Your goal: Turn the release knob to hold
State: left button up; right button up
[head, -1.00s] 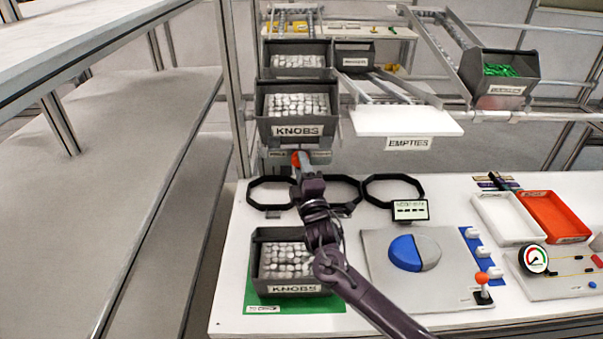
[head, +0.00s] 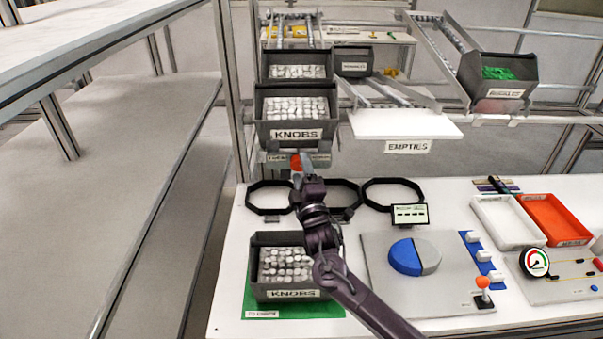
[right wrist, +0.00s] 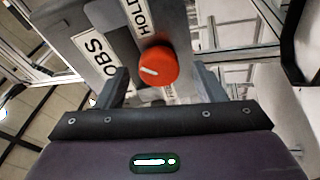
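The red-orange release knob (head: 296,162) sits below the front of the upper KNOBS bin, partly hidden by my right gripper. In the right wrist view the round knob (right wrist: 158,66) shows a short white mark that points to the left in the picture. A HOLD label (right wrist: 138,16) is above it in that view. My right gripper (head: 303,164) is at the knob. In the right wrist view its fingers (right wrist: 162,86) stand apart on either side of the knob, with gaps visible. Whether either fingertip touches it cannot be told. My left gripper is not in view.
The upper KNOBS bin (head: 296,110) is on the rack right above the knob. The white EMPTIES shelf (head: 405,125) is to its right. Black octagonal rings (head: 393,182), a lower KNOBS bin (head: 291,293) and a blue-grey disc panel (head: 385,295) are on the bench below.

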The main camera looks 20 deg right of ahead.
jog(key=shift+s+f, duration=0.2)
jog(key=shift+s, duration=0.1)
jog(key=s+a+b, duration=0.1)
jog(key=s+b, duration=0.2)
jog(key=s, duration=1.3)
jog(key=shift+f+b, duration=0.35)
jog(key=shift+f, duration=0.05)
jog(key=shift+s+a, duration=0.1)
